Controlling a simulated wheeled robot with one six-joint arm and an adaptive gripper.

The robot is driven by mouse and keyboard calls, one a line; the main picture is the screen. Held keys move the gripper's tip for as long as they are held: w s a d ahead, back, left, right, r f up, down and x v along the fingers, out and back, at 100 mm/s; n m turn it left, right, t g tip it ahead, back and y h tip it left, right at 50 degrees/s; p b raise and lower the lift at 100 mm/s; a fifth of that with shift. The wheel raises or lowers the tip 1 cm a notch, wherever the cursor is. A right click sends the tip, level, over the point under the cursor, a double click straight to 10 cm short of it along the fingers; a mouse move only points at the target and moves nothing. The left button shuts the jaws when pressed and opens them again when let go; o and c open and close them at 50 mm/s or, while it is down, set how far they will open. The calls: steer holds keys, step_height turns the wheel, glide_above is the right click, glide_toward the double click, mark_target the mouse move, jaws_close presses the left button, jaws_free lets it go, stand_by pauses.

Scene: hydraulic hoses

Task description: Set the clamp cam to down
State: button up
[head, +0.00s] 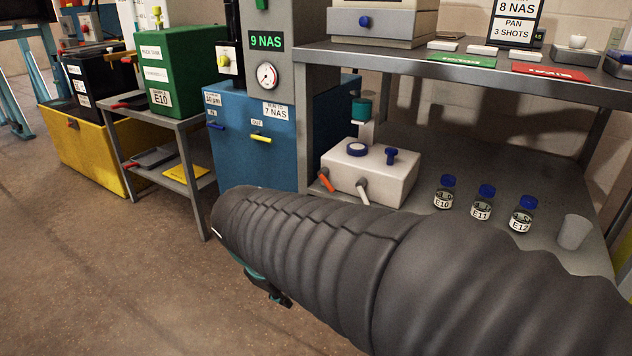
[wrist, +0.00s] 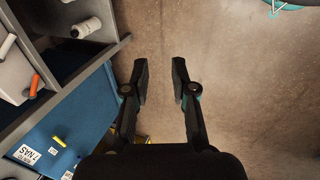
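No part is labelled as the clamp cam, so I cannot tell which one it is. A white box unit (head: 385,172) stands on the lower bench shelf, with a blue round cap (head: 357,149), a blue knob (head: 392,155), an orange lever (head: 326,180) and a grey-white handle (head: 363,191). In the wrist view the orange lever (wrist: 35,85) shows at the left edge. My gripper (wrist: 159,66) is open and empty, with bare floor between its fingers. In the head view my dark ribbed arm hides most of the gripper; only a part shows below it.
A blue cabinet (head: 240,150) with a blue lever and a yellow lever (head: 261,138) stands left of the bench. Capped bottles (head: 483,203) and a cup (head: 573,232) stand on the lower shelf (head: 420,225). A green container (head: 175,75) sits on a side table. The floor (head: 110,260) at left is clear.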

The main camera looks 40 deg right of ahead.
steer(key=w+d+n+g+h+p, duration=0.3)
steer(key=w+d+n+h+p, duration=0.65)
steer(key=w+d+n, duration=0.75)
steer(key=w+a+f+n+t+h, duration=0.1)
steer(key=w+f+n+t+h, duration=0.25)
steer(key=w+n+h, duration=0.35)
steer(key=w+d, duration=0.1)
steer(key=d, duration=0.3)
steer(key=d+y, duration=0.1)
steer(key=d, duration=0.3)
steer(key=w+d+y, duration=0.1)
steer(key=d, duration=0.4)
steer(key=shift+w+f+m+p, duration=0.2)
steer(key=shift+w+m+p, duration=0.15)
steer(key=shift+m+p, duration=0.05)
jaws_close()
